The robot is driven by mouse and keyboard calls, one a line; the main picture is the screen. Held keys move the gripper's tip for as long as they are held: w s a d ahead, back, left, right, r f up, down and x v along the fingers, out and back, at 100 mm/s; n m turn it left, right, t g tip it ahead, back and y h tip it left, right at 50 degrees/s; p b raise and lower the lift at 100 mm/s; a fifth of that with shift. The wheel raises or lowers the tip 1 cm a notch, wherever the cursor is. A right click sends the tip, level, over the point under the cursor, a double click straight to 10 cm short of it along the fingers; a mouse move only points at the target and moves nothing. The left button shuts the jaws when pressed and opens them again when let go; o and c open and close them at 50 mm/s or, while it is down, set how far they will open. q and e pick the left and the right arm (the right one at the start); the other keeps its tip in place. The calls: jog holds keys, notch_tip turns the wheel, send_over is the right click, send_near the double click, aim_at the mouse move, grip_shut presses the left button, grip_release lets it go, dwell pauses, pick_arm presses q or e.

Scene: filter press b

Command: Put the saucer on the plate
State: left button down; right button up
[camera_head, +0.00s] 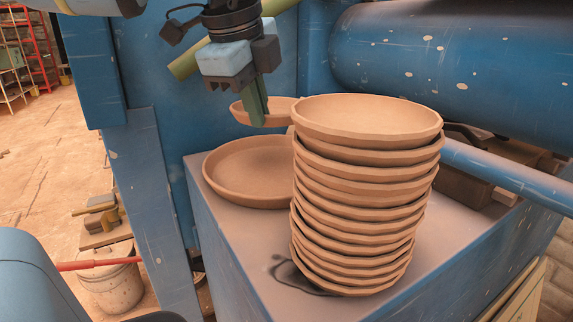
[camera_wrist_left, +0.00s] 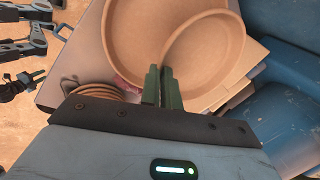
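A small tan saucer (camera_head: 283,108) is held tilted by its rim in my left gripper (camera_head: 254,108). It hangs above the wider tan plate (camera_head: 245,178), apart from it in the head view. In the left wrist view the gripper's green fingers (camera_wrist_left: 161,86) are closed at the near rim of the saucer (camera_wrist_left: 212,58). The saucer overlaps the plate (camera_wrist_left: 130,38) behind it there. The plate lies flat on the ledge, its right edge hidden behind a stack. A small dark gripper-like part at the left of the wrist view may be my right gripper (camera_wrist_left: 30,80); its fingers are unclear.
A tall stack of tan dishes (camera_head: 365,190) stands right of the plate, close to it. A big blue cylinder (camera_head: 460,55) and a blue rod (camera_head: 500,172) lie behind and to the right. The blue base's top (camera_head: 235,232) is bare in front of the plate.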

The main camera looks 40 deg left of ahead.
aim_at(264, 186)
pick_arm(q)
jog(key=shift+s+f, duration=0.15)
jog(key=shift+f, duration=4.85)
jog(key=c, duration=1.9)
grip_release()
jog(key=shift+r, duration=0.1)
jog(key=v, duration=1.2)
jog(key=shift+p, duration=0.3)
